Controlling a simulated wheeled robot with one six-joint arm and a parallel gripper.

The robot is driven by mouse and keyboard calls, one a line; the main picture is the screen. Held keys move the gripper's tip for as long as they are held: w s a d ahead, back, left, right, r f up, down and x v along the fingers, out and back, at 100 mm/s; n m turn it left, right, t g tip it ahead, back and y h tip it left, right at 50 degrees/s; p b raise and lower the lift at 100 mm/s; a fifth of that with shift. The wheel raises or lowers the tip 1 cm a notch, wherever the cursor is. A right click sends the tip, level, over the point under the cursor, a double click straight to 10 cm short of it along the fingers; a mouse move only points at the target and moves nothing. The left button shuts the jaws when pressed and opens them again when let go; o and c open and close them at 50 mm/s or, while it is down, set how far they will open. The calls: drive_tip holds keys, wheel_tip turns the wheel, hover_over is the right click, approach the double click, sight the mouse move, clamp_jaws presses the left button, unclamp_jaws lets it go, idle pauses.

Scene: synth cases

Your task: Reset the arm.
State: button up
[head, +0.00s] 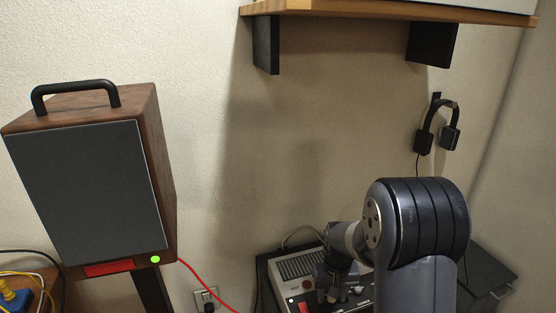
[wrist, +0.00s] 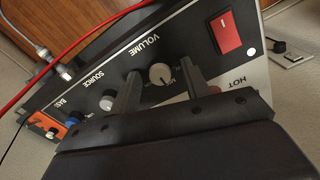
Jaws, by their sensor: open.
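My gripper (wrist: 160,70) is open in the wrist view, its two dark fingers apart on either side of the pale volume knob (wrist: 160,76). I cannot tell if the fingers touch the knob or the panel. In the head view my gripper (head: 334,284) is low over the amplifier (head: 297,267), partly hidden by its own wrist. My arm bends down to it from the right. Nothing is held.
The amplifier panel has a red switch (wrist: 224,32), more knobs and a plugged-in cable. A red cable (wrist: 66,50) crosses nearby. A wooden speaker (head: 85,190) stands left, a shelf (head: 345,11) overhangs above, and headphones (head: 424,140) hang at right. The wall between is clear.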

drive_tip(key=n, duration=0.4)
drive_tip(key=shift+b, duration=0.3)
drive_tip(key=n, duration=0.3)
drive_tip(key=shift+n+b, duration=0.35)
drive_tip(key=shift+n, duration=0.05)
wheel_tip(320, 180, up, 11)
drive_tip(key=p, duration=0.1)
drive_tip(key=shift+p, duration=0.4)
drive_tip(key=shift+s+f, duration=0.1)
